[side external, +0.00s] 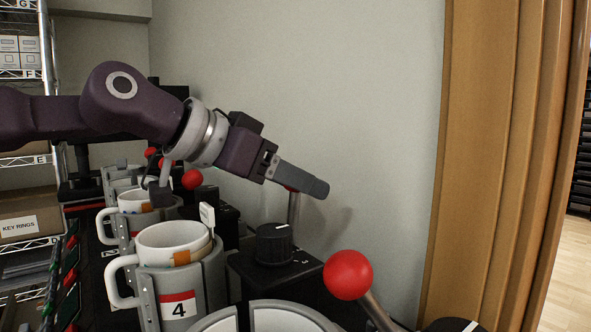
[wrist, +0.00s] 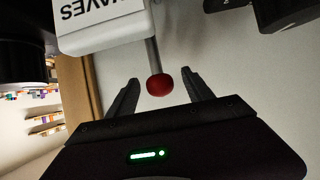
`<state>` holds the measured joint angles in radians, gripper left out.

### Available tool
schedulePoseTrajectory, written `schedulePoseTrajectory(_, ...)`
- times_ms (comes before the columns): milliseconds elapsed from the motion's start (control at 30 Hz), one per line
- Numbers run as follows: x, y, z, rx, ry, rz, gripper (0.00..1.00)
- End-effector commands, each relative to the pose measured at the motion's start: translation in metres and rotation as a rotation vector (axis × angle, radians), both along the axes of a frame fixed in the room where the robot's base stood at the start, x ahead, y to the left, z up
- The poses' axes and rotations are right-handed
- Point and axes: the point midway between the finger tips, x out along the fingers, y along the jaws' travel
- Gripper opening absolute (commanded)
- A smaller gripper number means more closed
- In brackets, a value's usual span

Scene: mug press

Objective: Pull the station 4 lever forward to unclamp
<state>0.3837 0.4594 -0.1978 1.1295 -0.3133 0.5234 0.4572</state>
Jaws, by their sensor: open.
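The station 4 lever has a grey rod (side external: 294,208) rising behind the black dial box. Its red knob is mostly hidden behind my gripper finger in the side view. In the wrist view the red knob (wrist: 160,85) sits between my two fingers, with a visible gap on each side. My gripper (side external: 321,189) is open, tilted down to the right, at knob height. The fingers also show apart in the wrist view (wrist: 161,78). The station 4 holder (side external: 209,290), labelled 4, has a white mug (side external: 172,243) in it.
A nearer red-knobbed lever (side external: 348,274) stands at front right. A black dial (side external: 273,244) sits on a box beside the mug. Further mugs (side external: 133,200) and a red knob (side external: 192,179) stand behind. A grey wall lies beyond the levers. A lettered white block (wrist: 103,24) shows in the wrist view.

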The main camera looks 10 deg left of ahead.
Motion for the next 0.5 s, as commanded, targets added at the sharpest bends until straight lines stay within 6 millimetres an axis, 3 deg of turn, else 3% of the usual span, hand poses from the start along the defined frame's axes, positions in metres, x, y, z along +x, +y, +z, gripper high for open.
schedulePoseTrajectory(33, -0.0001, 0.0002, 0.0001, 0.0, 0.0, 0.0, 0.56)
schedulePoseTrajectory(233, -0.0001, 0.0003, 0.0001, 0.0, 0.0, 0.0, 0.17)
schedulePoseTrajectory(500, -0.006, 0.0083, 0.0005, 0.0, 0.001, 0.001, 0.15)
